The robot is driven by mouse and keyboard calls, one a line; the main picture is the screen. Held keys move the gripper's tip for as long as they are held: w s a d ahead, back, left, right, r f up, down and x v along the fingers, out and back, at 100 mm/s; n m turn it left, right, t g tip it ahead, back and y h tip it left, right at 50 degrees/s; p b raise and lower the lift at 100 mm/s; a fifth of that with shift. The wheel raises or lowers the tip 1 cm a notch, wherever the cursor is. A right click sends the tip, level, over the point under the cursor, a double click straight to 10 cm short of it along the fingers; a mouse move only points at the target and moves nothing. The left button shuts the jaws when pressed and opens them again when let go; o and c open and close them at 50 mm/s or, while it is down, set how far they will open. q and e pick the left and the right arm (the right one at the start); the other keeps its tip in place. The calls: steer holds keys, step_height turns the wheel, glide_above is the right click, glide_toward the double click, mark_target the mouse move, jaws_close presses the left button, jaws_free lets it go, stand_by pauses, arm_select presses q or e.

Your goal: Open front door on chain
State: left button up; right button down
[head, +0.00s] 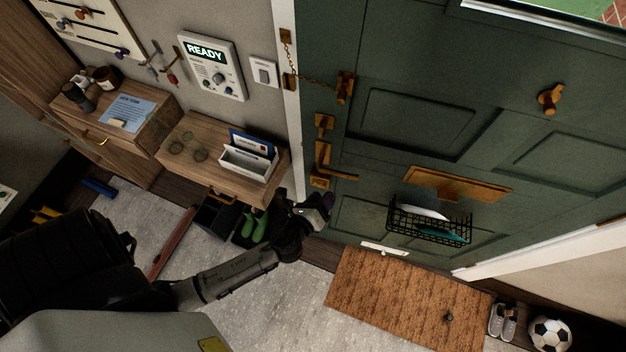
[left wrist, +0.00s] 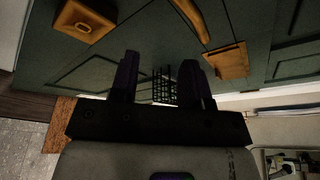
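The dark green front door (head: 420,65) looks shut against its white frame (head: 287,110). A brass chain (head: 313,81) runs from the frame to a brass fitting (head: 345,87) on the door. Below are a brass lock plate (head: 324,123) and a lever handle (head: 336,170). My left gripper (head: 318,211) is below the lever, close to the door edge. In the left wrist view its fingers (left wrist: 160,78) are apart with nothing between them. A curved brass piece (left wrist: 190,18), likely the lever, lies beyond the fingers. My right gripper is out of view.
A brass letter plate (head: 458,184) and wire basket (head: 428,222) with papers are on the door. A wooden shelf (head: 212,179) with a letter holder (head: 248,158) is left of the frame. A doormat (head: 400,297), shoes (head: 503,320) and a football (head: 549,334) lie below.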

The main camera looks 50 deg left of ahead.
arm_select(q)
steer(key=v, duration=0.4)
steer(key=shift+s+d+r, duration=0.15)
steer(key=shift+s, duration=0.2)
stand_by(0.4)
steer(key=s+a+f+n+g+y, duration=0.3)
steer(key=s+n+g, duration=0.4)
steer(key=n, duration=1.1)
steer(key=s+d+r+n+g+h, duration=0.4)
steer(key=s+r+n+h, duration=0.1)
steer(key=s+h, duration=0.2)
step_height(320, 180, up, 16)
steer(key=p, duration=1.6)
steer(key=shift+a, duration=0.2)
